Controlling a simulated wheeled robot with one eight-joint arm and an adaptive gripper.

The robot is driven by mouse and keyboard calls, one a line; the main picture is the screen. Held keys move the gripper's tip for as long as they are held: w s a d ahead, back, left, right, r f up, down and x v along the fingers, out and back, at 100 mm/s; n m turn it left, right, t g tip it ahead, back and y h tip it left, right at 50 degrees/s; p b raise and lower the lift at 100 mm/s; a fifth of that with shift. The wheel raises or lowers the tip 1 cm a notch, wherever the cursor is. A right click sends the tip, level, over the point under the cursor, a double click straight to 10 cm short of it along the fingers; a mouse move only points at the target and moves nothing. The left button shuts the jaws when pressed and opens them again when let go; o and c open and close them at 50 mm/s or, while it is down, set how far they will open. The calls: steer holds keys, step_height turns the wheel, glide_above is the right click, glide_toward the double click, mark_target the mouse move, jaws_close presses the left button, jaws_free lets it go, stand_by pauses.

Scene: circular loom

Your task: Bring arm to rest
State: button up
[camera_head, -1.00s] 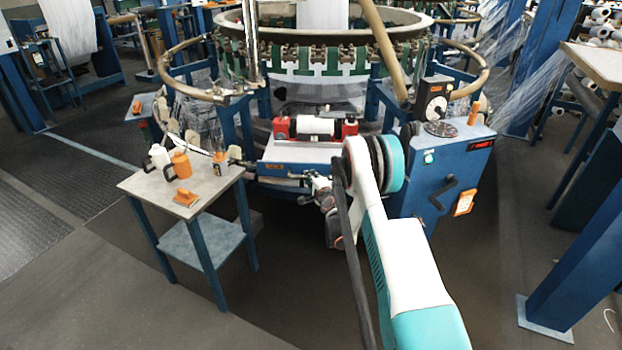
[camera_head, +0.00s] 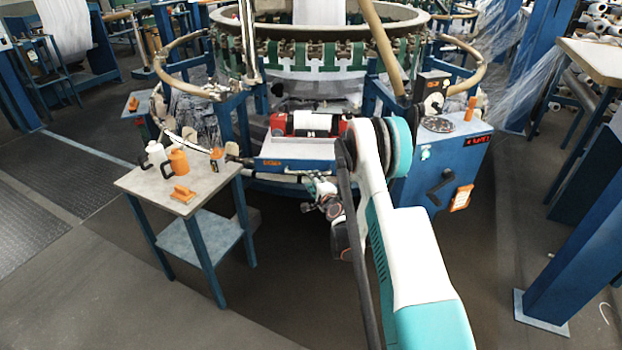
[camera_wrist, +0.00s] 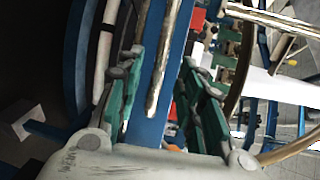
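My gripper (camera_head: 312,190) is small in the head view, beyond the bent white and teal arm. It hangs in front of the circular loom, beside the low front of its take-up roll unit. In the wrist view my gripper (camera_wrist: 163,75) has its two green-padded fingers apart, with a clear gap between them. Nothing is held in the gap. A blue post and a worn metal bar show behind it. In the head view the fingertips are too small to make out clearly.
The loom ring (camera_head: 300,30) stands at the back. A side table (camera_head: 145,190) with bottles and orange items is at left. A blue control cabinet (camera_head: 455,160) stands close to the right of my arm. A blue column (camera_head: 575,260) is at far right. The floor at front left is clear.

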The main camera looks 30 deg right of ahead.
steer(key=shift+s, duration=0.4)
steer(key=s+a+r+n+g+y, duration=0.1)
steer(key=s+a+r+n, duration=0.4)
steer(key=r, duration=0.4)
steer(key=s+a+r+n+g+y, duration=0.1)
steer(key=s+a+r+n+g, duration=0.1)
steer(key=a+r, duration=0.6)
steer(key=s+a+r+n+g+y, duration=0.1)
steer(key=s+a+r+n, duration=0.3)
steer(key=r, duration=0.6)
steer(key=s+a+r+n+g, duration=0.1)
steer(key=s+a+r+n, duration=0.15)
steer(key=s, duration=0.65)
steer(key=s+a+r+n+g, duration=0.1)
steer(key=s+a+r+n, duration=0.2)
steer(key=s, duration=0.6)
steer(key=s+a+f+n+g+h, duration=0.1)
steer(key=s+f+n+g, duration=0.1)
steer(key=s, duration=1.4)
steer(key=shift+f+n+g, duration=0.3)
steer(key=shift+f+n, duration=0.55)
steer(key=shift+f, duration=0.35)
